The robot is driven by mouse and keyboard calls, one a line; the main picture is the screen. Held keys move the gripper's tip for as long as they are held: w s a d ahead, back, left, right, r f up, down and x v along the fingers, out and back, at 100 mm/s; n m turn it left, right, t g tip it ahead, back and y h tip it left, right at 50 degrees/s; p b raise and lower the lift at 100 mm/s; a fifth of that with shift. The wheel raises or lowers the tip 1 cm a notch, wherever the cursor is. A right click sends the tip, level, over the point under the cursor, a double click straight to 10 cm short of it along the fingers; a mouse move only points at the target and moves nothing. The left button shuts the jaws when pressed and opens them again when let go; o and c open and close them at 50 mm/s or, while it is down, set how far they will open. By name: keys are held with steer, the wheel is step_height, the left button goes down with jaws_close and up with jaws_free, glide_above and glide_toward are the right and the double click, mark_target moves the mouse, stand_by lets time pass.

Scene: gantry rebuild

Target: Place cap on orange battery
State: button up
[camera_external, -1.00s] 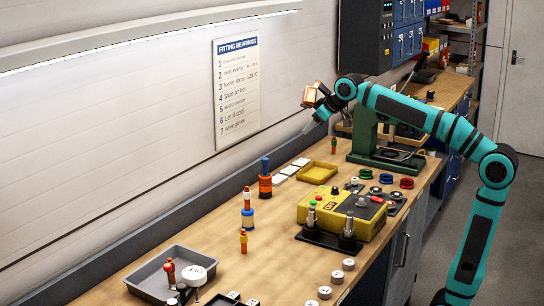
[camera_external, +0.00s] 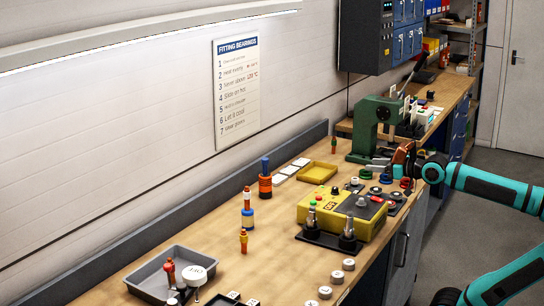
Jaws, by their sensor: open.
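My gripper (camera_external: 402,160) is open at the bench's right edge, in front of the green press and above the coloured rings. Its fingers are small and partly blurred into the things behind them. No piece labelled as a battery can be read. An orange cylinder with a blue upper part (camera_external: 265,184) stands upright near the wall. A blue cylinder with an orange and white top (camera_external: 248,212) and a small orange piece (camera_external: 243,241) stand nearer. Several small round white caps (camera_external: 349,264) lie along the front edge. Which of them the task means, I cannot tell.
A yellow control box (camera_external: 341,212) fills mid-bench. A grey tray (camera_external: 149,285) with a white knob (camera_external: 195,275) is at the near left. A yellow tray (camera_external: 318,172) and the green press (camera_external: 370,125) stand farther back. Bare wood lies left of the box.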

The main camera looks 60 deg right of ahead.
steer(key=shift+s+f+t, duration=0.25)
steer(key=shift+s+f, duration=0.35)
steer(key=shift+s, duration=0.2)
steer(key=shift+s+f+t, duration=0.25)
steer(key=shift+s+f, duration=0.35)
steer(key=shift+s, duration=0.15)
